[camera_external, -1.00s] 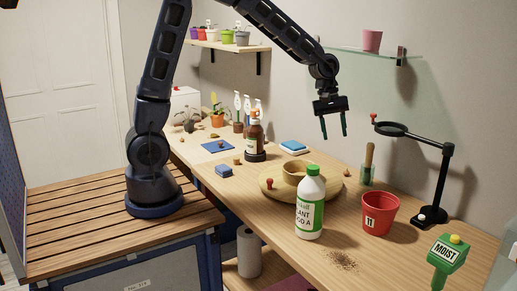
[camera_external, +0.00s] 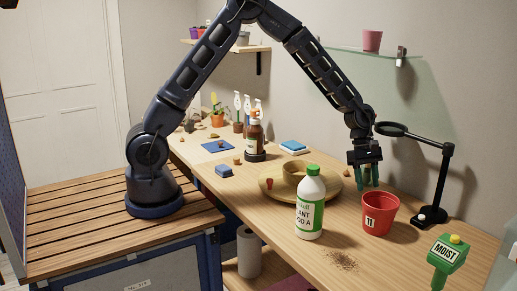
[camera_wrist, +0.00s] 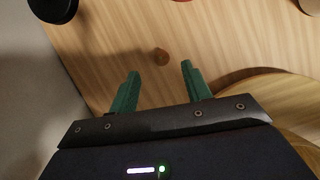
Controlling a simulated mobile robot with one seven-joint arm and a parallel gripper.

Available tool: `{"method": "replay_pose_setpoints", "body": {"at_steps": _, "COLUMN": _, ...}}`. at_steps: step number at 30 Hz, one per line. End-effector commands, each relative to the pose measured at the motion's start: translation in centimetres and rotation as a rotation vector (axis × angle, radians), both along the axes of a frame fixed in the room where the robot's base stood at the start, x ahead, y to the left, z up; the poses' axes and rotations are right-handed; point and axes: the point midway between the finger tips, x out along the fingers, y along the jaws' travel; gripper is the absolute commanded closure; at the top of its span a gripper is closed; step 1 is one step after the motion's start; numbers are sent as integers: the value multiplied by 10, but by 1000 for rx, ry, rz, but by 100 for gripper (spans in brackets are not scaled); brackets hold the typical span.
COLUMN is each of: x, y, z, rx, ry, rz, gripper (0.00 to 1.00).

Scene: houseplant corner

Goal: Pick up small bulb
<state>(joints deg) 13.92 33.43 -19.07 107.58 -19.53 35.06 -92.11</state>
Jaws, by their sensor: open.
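My gripper (camera_wrist: 160,70) is open and empty, with two green fingers apart. In the external view my gripper (camera_external: 370,186) points down over the table, behind the red pot (camera_external: 379,216). A small brown thing (camera_external: 346,173) shows to its left by the turntable's far edge; I cannot tell whether it is the same one.
A round wooden turntable (camera_external: 272,194) stands left of my gripper, with a green-capped white bottle (camera_external: 310,207) in front of it. A black magnifier stand (camera_external: 441,190) rises close on the right. The turntable's edge (camera_wrist: 245,90) shows at right in the wrist view.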

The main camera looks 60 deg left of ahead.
Motion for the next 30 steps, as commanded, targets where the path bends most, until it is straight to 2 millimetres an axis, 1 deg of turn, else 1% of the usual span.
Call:
{"method": "replay_pose_setpoints", "body": {"at_steps": 5, "x": -1, "y": -3, "z": -12, "rx": 1, "ry": 1, "rz": 0, "gripper": 52}}
{"method": "replay_pose_setpoints", "body": {"at_steps": 13, "x": -5, "y": -16, "z": -45, "rx": 1, "ry": 1, "rz": -2, "gripper": 52}}
{"method": "replay_pose_setpoints", "body": {"at_steps": 16, "x": -5, "y": -18, "z": -50, "rx": 0, "ry": 0, "rz": -1, "gripper": 52}}
{"method": "replay_pose_setpoints", "body": {"at_steps": 21, "x": -5, "y": -18, "z": -50, "rx": 1, "ry": -1, "rz": -1, "gripper": 52}}
{"method": "replay_pose_setpoints", "body": {"at_steps": 22, "x": -5, "y": -18, "z": -50, "rx": 1, "ry": -1, "rz": -1, "gripper": 54}}
{"method": "replay_pose_setpoints", "body": {"at_steps": 24, "x": -5, "y": -18, "z": -50, "rx": 1, "ry": -1, "rz": -1, "gripper": 67}}
{"method": "replay_pose_setpoints", "body": {"at_steps": 26, "x": -5, "y": -18, "z": -49, "rx": 1, "ry": -1, "rz": -1, "gripper": 79}}
{"method": "replay_pose_setpoints", "body": {"at_steps": 27, "x": -5, "y": -18, "z": -49, "rx": 1, "ry": -1, "rz": -1, "gripper": 87}}
{"method": "replay_pose_setpoints", "body": {"at_steps": 29, "x": -5, "y": -18, "z": -49, "rx": 1, "ry": -1, "rz": -1, "gripper": 99}}
{"method": "replay_pose_setpoints", "body": {"at_steps": 30, "x": -5, "y": -18, "z": -49, "rx": 1, "ry": -1, "rz": -1, "gripper": 99}}
